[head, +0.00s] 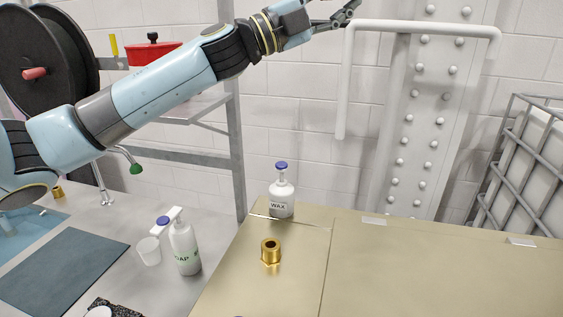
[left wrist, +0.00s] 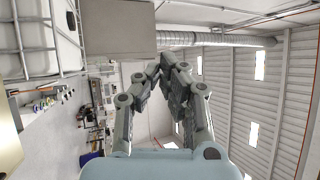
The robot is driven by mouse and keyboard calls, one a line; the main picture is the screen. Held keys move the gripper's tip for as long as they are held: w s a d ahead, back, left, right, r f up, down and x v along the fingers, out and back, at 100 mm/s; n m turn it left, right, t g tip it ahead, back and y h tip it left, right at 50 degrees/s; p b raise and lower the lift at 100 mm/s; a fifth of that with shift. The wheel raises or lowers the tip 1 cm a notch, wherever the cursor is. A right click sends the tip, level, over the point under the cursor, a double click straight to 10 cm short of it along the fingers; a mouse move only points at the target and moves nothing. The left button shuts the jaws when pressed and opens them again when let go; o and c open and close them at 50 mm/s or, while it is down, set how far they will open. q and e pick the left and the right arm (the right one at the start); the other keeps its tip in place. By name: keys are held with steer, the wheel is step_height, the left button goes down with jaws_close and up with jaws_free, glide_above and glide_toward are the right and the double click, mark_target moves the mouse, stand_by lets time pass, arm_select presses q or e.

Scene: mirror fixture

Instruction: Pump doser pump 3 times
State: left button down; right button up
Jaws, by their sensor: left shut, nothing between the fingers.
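A white pump bottle marked SOAP (head: 185,248), with a purple button on its spout head, stands upright on the grey counter at the lower left. A white bottle marked WAX (head: 281,200), with a purple top, stands upright at the back edge of the tan surface. My left gripper (head: 345,14) is shut and empty, high above and to the right of both bottles, near the top edge of the head view. Its closed fingers also show in the left wrist view (left wrist: 170,68), where neither bottle can be made out. My right gripper is out of view.
A brass fitting (head: 270,252) stands on the tan surface (head: 430,265), which is mostly clear to the right. A white cup (head: 149,251) is beside the soap bottle. A white pipe (head: 425,27) and a riveted column (head: 415,130) are behind my left gripper.

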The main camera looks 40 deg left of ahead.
arm_select(q)
steer(key=s+d+f+m+g+b, duration=0.25)
steer(key=f+m+g, duration=0.25)
steer(key=f+m, duration=0.3)
steer(key=s+d+f+m+g+b, duration=0.1)
steer(key=d+f+m+g, duration=0.2)
steer(key=f+m+g, duration=0.5)
steer(key=a+f+m+t+y+b, duration=0.1)
steer(key=a+f+m+y+b, duration=0.1)
steer(key=a+y, duration=0.3)
steer(key=w+a+f+m+t+y+b, duration=0.1)
steer(key=a+f+m+y+b, duration=0.1)
steer(key=a+y, duration=0.4)
steer(key=a+m+b, duration=0.1)
steer(key=a+b, duration=0.1)
steer(key=a, duration=0.3)
steer(key=shift+a+t+y, duration=0.3)
steer(key=shift+a+t, duration=0.05)
steer(key=shift+t, duration=0.05)
steer(key=shift+w+m, duration=0.1)
steer(key=shift+m, duration=0.2)
